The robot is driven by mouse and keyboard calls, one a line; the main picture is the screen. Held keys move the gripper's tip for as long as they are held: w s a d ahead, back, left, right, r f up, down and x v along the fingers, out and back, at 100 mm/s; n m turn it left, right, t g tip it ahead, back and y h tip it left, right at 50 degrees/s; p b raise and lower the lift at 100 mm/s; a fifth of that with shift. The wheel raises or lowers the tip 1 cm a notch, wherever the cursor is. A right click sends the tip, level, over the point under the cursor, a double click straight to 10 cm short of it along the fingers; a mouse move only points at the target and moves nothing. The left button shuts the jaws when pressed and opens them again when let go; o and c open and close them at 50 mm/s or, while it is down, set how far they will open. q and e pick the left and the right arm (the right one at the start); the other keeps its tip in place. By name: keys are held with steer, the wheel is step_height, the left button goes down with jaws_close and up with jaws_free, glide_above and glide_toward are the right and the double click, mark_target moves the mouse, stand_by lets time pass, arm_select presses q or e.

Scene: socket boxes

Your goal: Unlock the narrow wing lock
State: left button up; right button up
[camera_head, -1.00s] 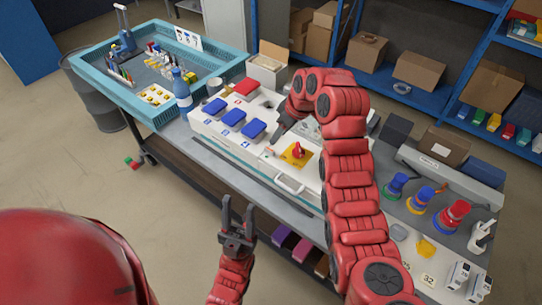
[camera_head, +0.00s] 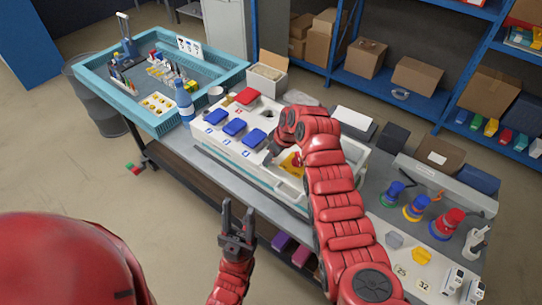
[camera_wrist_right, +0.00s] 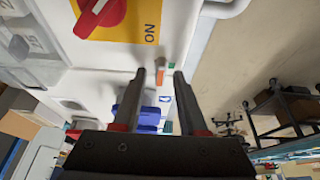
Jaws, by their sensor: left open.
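A white socket box (camera_head: 262,172) lies along the table with blue covers (camera_head: 234,127) and a red cover (camera_head: 246,96) on top. Its yellow plate (camera_head: 289,160) carries a red turning knob, mostly hidden behind my right arm. In the right wrist view the red knob (camera_wrist_right: 101,12) and the word ON show at the top left. I cannot tell which part is the narrow wing lock. My right gripper (camera_wrist_right: 159,72) is open, its fingers apart beside the plate; a small brown peg-like part (camera_wrist_right: 161,62) shows between the tips. My left gripper (camera_head: 238,204) is open and empty in front of the table.
A teal tray (camera_head: 160,127) with small parts stands at the left, a blue bottle (camera_head: 184,102) beside it. Coloured stacked pieces (camera_head: 446,224) stand at the right end. An open carton (camera_head: 267,75) stands behind the box. Floor in front of the table is free.

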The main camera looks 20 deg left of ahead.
jaws_close()
steer(key=shift+f+m, duration=0.1)
steer(key=shift+m, duration=0.2)
steer(key=shift+s+f+m+b, duration=0.1)
steer(key=shift+m+b, duration=0.3)
steer(key=shift+b, duration=0.1)
steer(key=m+t+b, duration=0.1)
steer(key=m+b, duration=0.1)
steer(key=shift+a+m+h, duration=0.1)
steer(key=shift+m+h, duration=0.2)
steer(key=m+h+b, duration=0.1)
steer(key=m+b, duration=0.2)
steer(key=m+t+h+b, duration=0.1)
steer(key=m+b, duration=0.2)
steer(key=b, duration=0.1)
steer(key=m+h+b, duration=0.1)
steer(key=m+b, duration=0.3)
steer(key=shift+s+a+f+t+h, duration=0.2)
steer(key=shift+t+h, duration=0.1)
steer(key=shift+t, duration=0.1)
steer(key=shift+r+m+h+b, duration=0.25)
steer(key=shift+m+h+b, duration=0.15)
steer(key=shift+m+b, duration=0.4)
steer(key=shift+w+r+m+b, duration=0.15)
steer(key=shift+m+b, duration=0.2)
steer(key=shift+m, duration=0.45)
steer(key=shift+m+h, duration=0.4)
steer(key=shift+m, duration=0.1)
